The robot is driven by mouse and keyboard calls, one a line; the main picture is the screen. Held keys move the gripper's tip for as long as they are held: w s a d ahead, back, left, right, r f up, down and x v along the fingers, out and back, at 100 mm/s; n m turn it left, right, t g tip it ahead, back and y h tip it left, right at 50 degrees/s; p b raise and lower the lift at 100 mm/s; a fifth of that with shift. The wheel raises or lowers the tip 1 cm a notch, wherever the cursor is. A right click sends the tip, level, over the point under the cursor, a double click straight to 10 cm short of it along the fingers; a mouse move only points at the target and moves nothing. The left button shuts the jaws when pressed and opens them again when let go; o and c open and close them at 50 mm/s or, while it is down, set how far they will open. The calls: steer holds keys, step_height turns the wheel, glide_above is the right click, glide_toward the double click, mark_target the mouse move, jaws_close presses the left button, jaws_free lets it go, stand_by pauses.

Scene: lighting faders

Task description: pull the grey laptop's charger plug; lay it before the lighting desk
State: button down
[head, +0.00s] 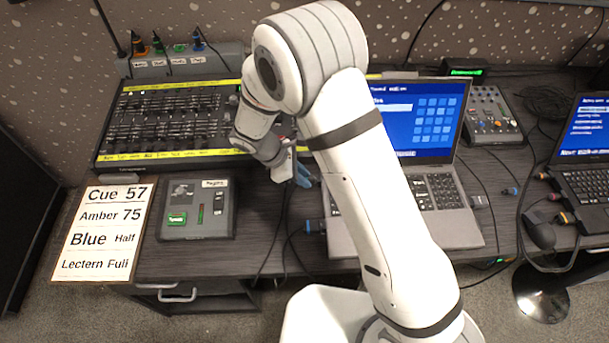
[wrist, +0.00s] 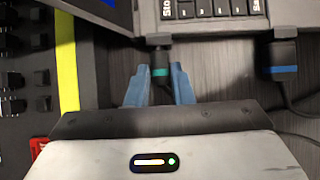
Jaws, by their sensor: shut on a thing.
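The grey laptop (head: 455,222) stands open right of the lighting desk (head: 168,157), a black fader board with yellow strips. My gripper (wrist: 159,86) is at the laptop's left side, shut on a dark plug with a teal band (wrist: 160,72). The plug's front end meets the laptop's edge, and a grey collar shows there; how deep it sits is unclear. In the head view my gripper (head: 300,176) shows blue fingertips, but my arm hides the plug and part of the laptop. A second plug with a blue band (wrist: 284,72) sits on the same laptop side, nearer the front.
A small grey control box (head: 196,225) and a cue sheet (head: 103,232) lie before the lighting desk. Bare dark table lies between the box and the laptop, crossed by cables. A socket box (head: 215,62) stands behind the desk. Another laptop (head: 590,185) is at right.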

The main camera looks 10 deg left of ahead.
steer(key=shift+s+a, duration=0.1)
steer(key=shift+a, duration=0.1)
steer(key=shift+s+a, duration=0.3)
steer(key=shift+a, duration=0.7)
steer(key=shift+s+a, duration=0.25)
steer(key=shift+a, duration=0.75)
